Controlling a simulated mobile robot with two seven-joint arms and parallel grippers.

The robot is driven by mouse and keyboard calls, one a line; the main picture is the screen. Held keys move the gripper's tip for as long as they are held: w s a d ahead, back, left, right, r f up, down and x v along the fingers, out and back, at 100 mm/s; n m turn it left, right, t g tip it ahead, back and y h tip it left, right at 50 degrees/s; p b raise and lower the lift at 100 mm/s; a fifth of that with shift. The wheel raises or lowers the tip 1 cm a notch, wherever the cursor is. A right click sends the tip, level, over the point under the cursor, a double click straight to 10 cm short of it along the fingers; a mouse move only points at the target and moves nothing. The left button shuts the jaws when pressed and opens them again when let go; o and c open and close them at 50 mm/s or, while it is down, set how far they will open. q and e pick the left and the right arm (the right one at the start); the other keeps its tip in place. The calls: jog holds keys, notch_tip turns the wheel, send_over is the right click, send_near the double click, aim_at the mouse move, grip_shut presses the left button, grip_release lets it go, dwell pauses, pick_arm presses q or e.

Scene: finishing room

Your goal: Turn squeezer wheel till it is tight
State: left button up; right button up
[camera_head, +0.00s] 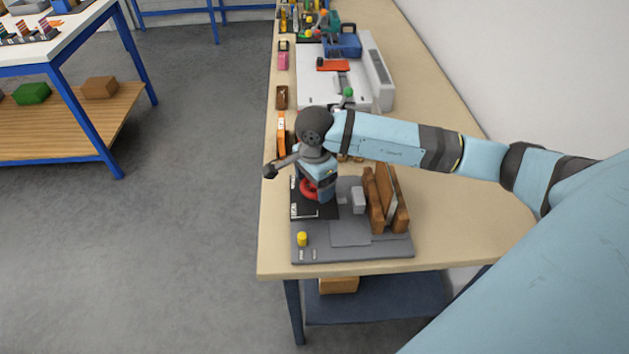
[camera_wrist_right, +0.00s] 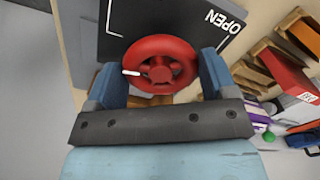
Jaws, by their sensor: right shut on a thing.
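The squeezer wheel is a red spoked handwheel (camera_wrist_right: 160,63) with a white mark on its left side in the right wrist view. In the head view its red rim (camera_head: 309,189) shows partly under my right gripper (camera_head: 318,186). My right gripper (camera_wrist_right: 162,75) has its two blue-grey fingers on either side of the wheel and is shut on its rim. The black plate (camera_head: 312,211) shows beside the wheel in the head view. My left gripper is not in view.
A grey base (camera_head: 352,249) carries a yellow knob (camera_head: 302,239) and brown wooden boards (camera_head: 375,205) at its right. A white machine (camera_head: 375,70) stands farther back on the long bench (camera_head: 440,110). Open floor lies to the left.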

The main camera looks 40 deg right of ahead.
jog(key=o, duration=0.8)
jog(key=shift+o, duration=0.2)
jog(key=shift+r, duration=0.1)
notch_tip(320, 180, up, 14)
jog(key=b, duration=0.1)
